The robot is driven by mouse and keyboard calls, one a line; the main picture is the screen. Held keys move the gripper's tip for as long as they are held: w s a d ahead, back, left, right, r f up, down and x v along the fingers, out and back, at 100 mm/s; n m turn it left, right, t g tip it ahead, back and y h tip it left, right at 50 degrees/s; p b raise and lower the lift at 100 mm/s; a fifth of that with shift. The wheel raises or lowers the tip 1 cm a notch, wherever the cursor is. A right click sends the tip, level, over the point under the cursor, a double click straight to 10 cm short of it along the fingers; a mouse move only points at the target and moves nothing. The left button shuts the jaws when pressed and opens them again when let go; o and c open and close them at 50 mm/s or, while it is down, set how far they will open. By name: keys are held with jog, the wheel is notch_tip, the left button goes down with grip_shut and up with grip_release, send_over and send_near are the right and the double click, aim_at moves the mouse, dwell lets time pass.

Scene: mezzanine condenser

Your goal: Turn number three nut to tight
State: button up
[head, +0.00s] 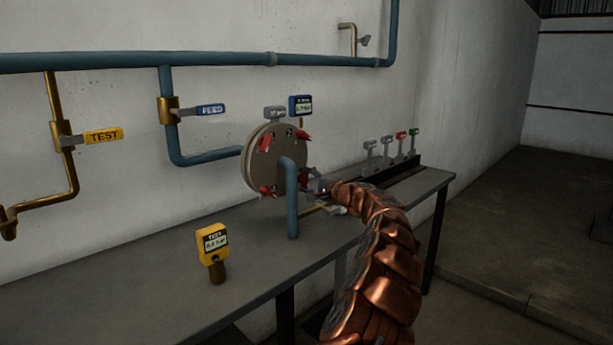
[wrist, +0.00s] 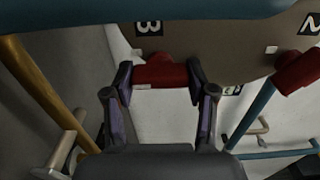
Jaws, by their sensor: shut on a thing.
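The round grey-brown plate (head: 262,165) stands upright on the bench with red nuts around its rim. In the wrist view the number three nut (wrist: 160,74) is a red block beside a black label marked 3 (wrist: 149,28). My gripper (wrist: 160,82) is shut on this nut, one finger at each side of it. In the head view my gripper (head: 314,186) is at the right lower edge of the plate, and it mostly hides the nut there. Another red nut (wrist: 298,72) shows at the right of the wrist view, apart from my fingers.
A blue pipe (head: 291,205) bends down in front of the plate, close to my gripper. A yellow TEST gauge (head: 213,243) stands on the grey bench (head: 150,285). Several coloured-tag levers (head: 400,140) stand at the bench's far end. Valves with TEST (head: 103,136) and blue handles (head: 210,110) are left.

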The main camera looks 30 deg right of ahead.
jog(key=m+p, duration=0.2)
jog(key=m, duration=0.2)
jog(key=shift+r, duration=0.1)
jog(key=shift+m+p, duration=0.75)
jog(key=shift+m, duration=0.15)
jog(key=shift+f, duration=0.25)
jog(key=o, duration=1.2)
jog(key=shift+c, duration=0.2)
jog(key=v, duration=1.2)
